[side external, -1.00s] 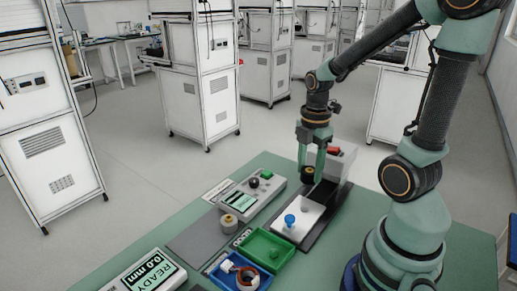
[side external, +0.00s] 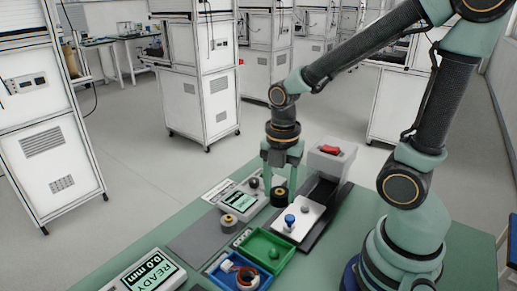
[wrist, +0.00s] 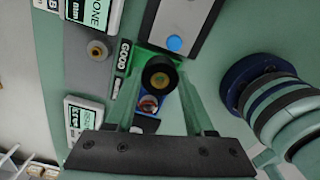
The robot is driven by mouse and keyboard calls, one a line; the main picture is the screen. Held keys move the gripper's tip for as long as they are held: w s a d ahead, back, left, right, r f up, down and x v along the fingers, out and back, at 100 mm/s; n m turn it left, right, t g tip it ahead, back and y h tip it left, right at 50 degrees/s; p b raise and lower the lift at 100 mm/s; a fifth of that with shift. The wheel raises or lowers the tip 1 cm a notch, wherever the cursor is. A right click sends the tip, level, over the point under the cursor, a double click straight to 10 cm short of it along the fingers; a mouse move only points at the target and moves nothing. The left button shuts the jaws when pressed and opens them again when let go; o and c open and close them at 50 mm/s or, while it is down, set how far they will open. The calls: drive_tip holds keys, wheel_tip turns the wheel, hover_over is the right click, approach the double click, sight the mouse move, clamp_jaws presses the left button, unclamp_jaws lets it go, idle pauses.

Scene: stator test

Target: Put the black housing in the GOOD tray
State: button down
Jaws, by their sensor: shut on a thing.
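My gripper (side external: 279,182) is shut on the black housing (side external: 279,196) and holds it upright above the table. The housing is a short black cylinder; the wrist view shows its ring-shaped end (wrist: 158,74) with a gold centre between my fingers. In the side view it hangs between the grey tester and the white plate, behind the green GOOD tray (side external: 248,245). The tray holds a small green knob-like piece (side external: 274,253). The GOOD label (wrist: 123,57) is readable in the wrist view, where the housing hides much of the tray.
A blue tray (side external: 217,279) with a copper ring and a white piece adjoins the green tray in front. The white plate (side external: 310,213) carries an upright blue knob (side external: 290,221). A grey tester (side external: 240,201) and a tan-centred round part (side external: 229,221) lie left.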

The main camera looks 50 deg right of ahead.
drive_tip(key=a+f+n, duration=0.1)
drive_tip(key=s+a+f+n, duration=0.1)
drive_tip(key=a+f, duration=0.1)
drive_tip(key=s+a+f+n, duration=0.1)
drive_tip(key=a, duration=0.1)
drive_tip(key=shift+s+f, duration=0.1)
drive_tip(key=shift+f, duration=0.1)
hover_over(274, 251)
drive_tip(key=shift+f, duration=2.25)
drive_tip(key=shift+f, duration=0.1)
drive_tip(key=shift+f, duration=0.7)
drive_tip(key=shift+f, duration=0.65)
